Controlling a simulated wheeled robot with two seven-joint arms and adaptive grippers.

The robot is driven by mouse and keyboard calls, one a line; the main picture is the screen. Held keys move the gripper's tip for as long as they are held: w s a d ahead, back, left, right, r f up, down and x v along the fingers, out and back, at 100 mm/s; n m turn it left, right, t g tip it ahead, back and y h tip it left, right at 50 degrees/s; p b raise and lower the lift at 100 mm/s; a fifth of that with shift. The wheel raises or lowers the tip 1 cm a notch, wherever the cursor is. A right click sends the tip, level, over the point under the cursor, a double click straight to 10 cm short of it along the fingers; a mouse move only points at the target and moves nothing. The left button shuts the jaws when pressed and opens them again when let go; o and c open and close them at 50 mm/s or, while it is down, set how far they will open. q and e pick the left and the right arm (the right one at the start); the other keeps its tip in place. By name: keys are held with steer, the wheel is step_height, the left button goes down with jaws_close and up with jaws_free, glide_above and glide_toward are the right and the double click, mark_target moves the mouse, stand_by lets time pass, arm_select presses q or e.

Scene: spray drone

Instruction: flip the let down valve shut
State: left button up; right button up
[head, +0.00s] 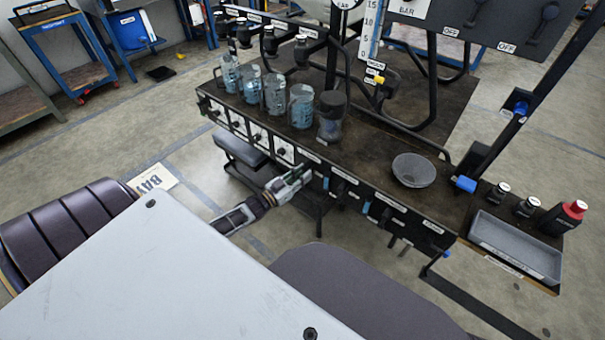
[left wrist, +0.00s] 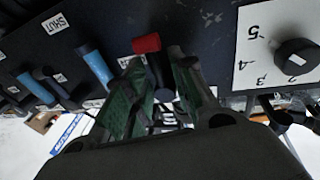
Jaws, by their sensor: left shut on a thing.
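My left gripper (head: 290,185) is at the front face of the bench's black panel (head: 345,170), left of two blue-handled levers. In the left wrist view its green-lined fingers (left wrist: 153,75) are closed on a red-ended lever (left wrist: 147,44). The red end stands out beyond the fingertips, and the rest of the lever is partly hidden between them. This may be the let down valve; I cannot read its label. A "SHUT" plate (left wrist: 55,24) shows at the upper left. My right gripper is not in view.
Blue-handled levers (left wrist: 94,66) sit close beside the gripper, and a numbered dial (left wrist: 297,58) sits on the other side. Several jars (head: 274,95), a bowl (head: 414,171) and a grey tray (head: 515,245) stand above.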

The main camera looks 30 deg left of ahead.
arm_select(q)
steer(key=shift+d, duration=0.1)
stand_by(0.3)
steer(key=o, duration=0.7)
steer(key=shift+s, duration=0.1)
steer(key=shift+v, duration=5.9)
steer(key=shift+f, duration=0.1)
